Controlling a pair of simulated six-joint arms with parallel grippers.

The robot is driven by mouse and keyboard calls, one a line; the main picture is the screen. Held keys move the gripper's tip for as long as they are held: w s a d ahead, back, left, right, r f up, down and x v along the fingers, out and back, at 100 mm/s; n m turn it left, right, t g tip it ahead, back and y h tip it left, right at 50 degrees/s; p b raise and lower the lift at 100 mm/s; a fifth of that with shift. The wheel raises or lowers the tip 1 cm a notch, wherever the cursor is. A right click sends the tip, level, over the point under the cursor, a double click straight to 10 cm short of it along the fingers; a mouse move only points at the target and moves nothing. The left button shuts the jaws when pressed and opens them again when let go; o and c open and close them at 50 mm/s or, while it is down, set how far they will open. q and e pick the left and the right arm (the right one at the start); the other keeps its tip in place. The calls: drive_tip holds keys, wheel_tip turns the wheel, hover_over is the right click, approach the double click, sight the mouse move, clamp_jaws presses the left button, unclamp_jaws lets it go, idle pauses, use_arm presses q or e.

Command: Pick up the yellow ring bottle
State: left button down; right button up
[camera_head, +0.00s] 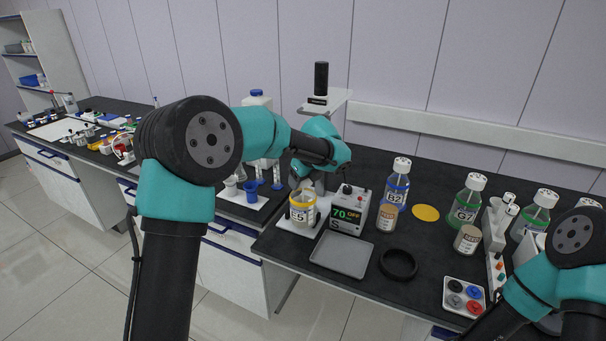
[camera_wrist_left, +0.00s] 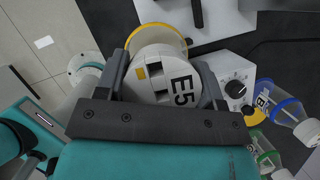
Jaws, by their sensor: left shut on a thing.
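The yellow ring bottle (camera_head: 303,217) is white with a yellow ring near its top and "E5" on its side. It is at the left of the display device in the head view, over a white plate; I cannot tell whether it touches the plate. In the left wrist view the bottle (camera_wrist_left: 160,85) sits between the two dark fingers of my left gripper (camera_wrist_left: 163,78), which is shut on it. In the head view the arm reaches the bottle from above and behind, and the wrist hides part of that area. My right arm shows at the lower right, but its gripper is out of the picture.
The display device (camera_head: 349,210) reading "70 OFF" stands close right of the bottle. A grey tray (camera_head: 341,255) and black ring (camera_head: 398,264) lie in front. A blue-banded bottle (camera_head: 397,185), yellow disc (camera_head: 425,213) and green-banded bottle (camera_head: 466,201) stand or lie further right.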

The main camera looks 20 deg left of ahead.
use_arm(q)
drive_tip(key=s+d+r, duration=0.1)
drive_tip(key=s+d, duration=0.2)
drive_tip(key=s, duration=0.6)
drive_tip(key=shift+s, duration=0.4)
drive_tip(key=shift+a, duration=0.1)
drive_tip(key=s+a+r+n+g+h, duration=0.1)
drive_tip(key=n+g, duration=0.1)
drive_tip(key=n, duration=0.6)
drive_tip(key=s+a+r+n+g+h, duration=0.1)
drive_tip(key=n+g, duration=0.1)
drive_tip(key=n, duration=0.6)
drive_tip(key=s+a+r+n+g+h, duration=0.1)
drive_tip(key=n+g, duration=0.2)
drive_tip(key=n, duration=0.6)
drive_tip(key=shift+s+a+h, duration=0.25)
drive_tip(key=shift+h, duration=0.05)
drive_tip(key=shift+d, duration=0.1)
